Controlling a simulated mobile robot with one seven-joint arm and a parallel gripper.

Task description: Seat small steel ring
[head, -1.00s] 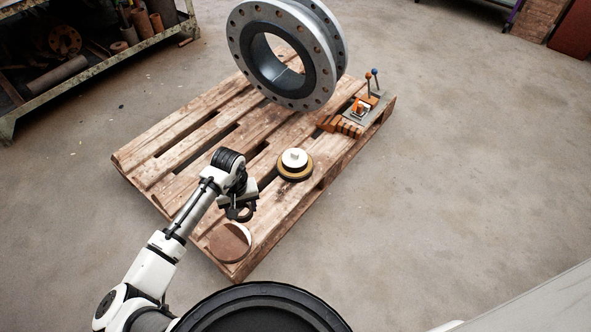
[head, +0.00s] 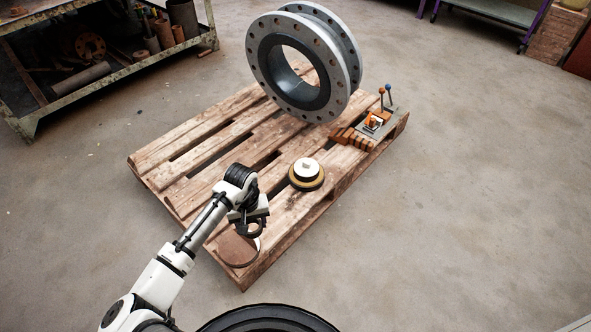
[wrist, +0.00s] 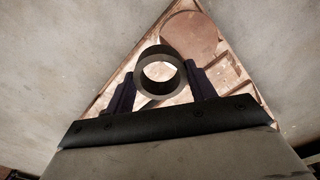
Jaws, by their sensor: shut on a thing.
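My gripper (head: 250,222) is shut on a small dark grey steel ring (wrist: 143,72). In the wrist view the ring sits between my two dark fingers, and the pallet shows through its hole. In the head view the ring (head: 252,232) hangs above the near corner of the pallet, partly hidden by my gripper. A round stack with a yellowish rim and a white top piece (head: 307,168) stands on the pallet, to the right of and beyond my gripper. A flat brown disc (head: 236,250) lies at the near corner, just below my gripper; it also shows in the wrist view (wrist: 188,36).
The wooden pallet (head: 190,170) lies on open concrete floor. A large flanged pipe piece (head: 262,75) stands upright at its back. A toggle clamp (head: 380,118) and several orange-brown blocks (head: 350,138) are at its right edge. A metal shelf (head: 95,80) with pipes is at the left.

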